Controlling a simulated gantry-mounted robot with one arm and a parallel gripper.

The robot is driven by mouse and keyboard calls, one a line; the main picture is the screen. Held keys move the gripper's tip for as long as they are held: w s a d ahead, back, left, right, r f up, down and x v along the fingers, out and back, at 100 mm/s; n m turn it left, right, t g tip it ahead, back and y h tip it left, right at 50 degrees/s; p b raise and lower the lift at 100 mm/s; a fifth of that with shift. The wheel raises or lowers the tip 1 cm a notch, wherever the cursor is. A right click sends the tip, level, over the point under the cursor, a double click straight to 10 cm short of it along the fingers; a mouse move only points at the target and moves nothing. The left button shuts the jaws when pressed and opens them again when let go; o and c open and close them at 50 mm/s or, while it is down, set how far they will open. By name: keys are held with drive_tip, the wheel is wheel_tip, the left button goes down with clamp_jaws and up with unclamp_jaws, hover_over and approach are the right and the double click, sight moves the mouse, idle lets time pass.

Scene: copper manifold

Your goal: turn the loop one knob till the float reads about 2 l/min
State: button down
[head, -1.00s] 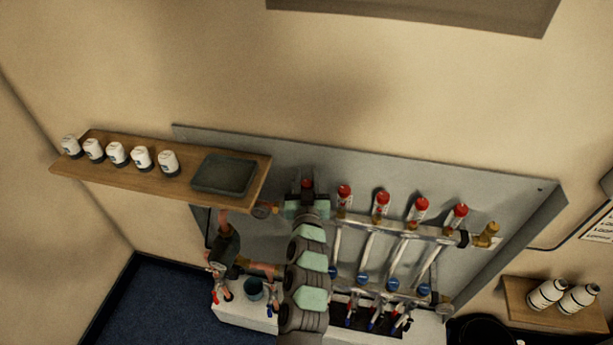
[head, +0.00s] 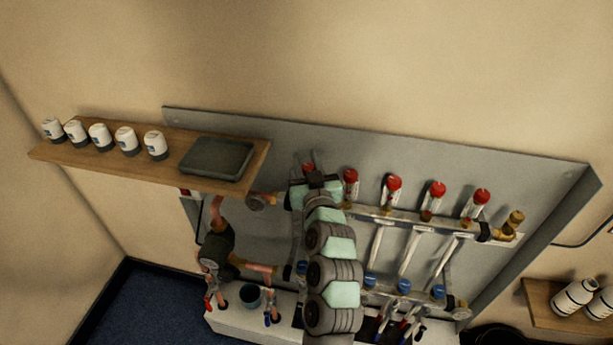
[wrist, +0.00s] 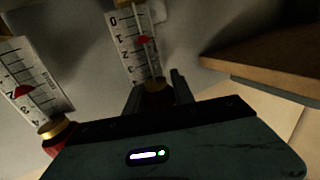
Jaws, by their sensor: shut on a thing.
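My gripper (wrist: 156,84) is shut on the loop one knob, on the leftmost flow meter of the row. In the head view the gripper (head: 312,180) is at the top of that meter, with a bit of the red knob (head: 308,168) showing. In the wrist view the knob is mostly hidden behind the gripper body; a brass collar shows between the fingers. The loop one scale (wrist: 122,45) rises beyond it, with 0 at the picture's top. Its red float (wrist: 145,40) sits a little past 1, between 1 and 2; the exact reading is hard to tell.
A neighbouring meter (wrist: 15,65) with a red knob is close at left in the wrist view. More red-capped meters (head: 394,187) stand right of my gripper. A wooden shelf (head: 90,158) with white bottles and a dark tray (head: 216,158) is close on the left.

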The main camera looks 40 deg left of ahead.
drive_tip(key=f+b, duration=0.1)
drive_tip(key=b, duration=0.1)
drive_tip(key=shift+d+n+g+y+b, duration=0.1)
drive_tip(key=shift+n+g+y+b, duration=0.2)
drive_tip(key=shift+g+b, duration=0.1)
drive_tip(key=n+g+b, duration=0.1)
drive_tip(key=b, duration=0.3)
drive_tip(key=shift+y, duration=0.4)
drive_tip(key=shift+s+a+r+n+g+y+b, duration=0.2)
drive_tip(key=shift+s+r+n+g+y+b, duration=0.15)
drive_tip(key=shift+g+b, duration=0.3)
drive_tip(key=shift+w, duration=0.1)
drive_tip(key=c, duration=1.1)
unclamp_jaws()
drive_tip(key=shift+r, duration=0.1)
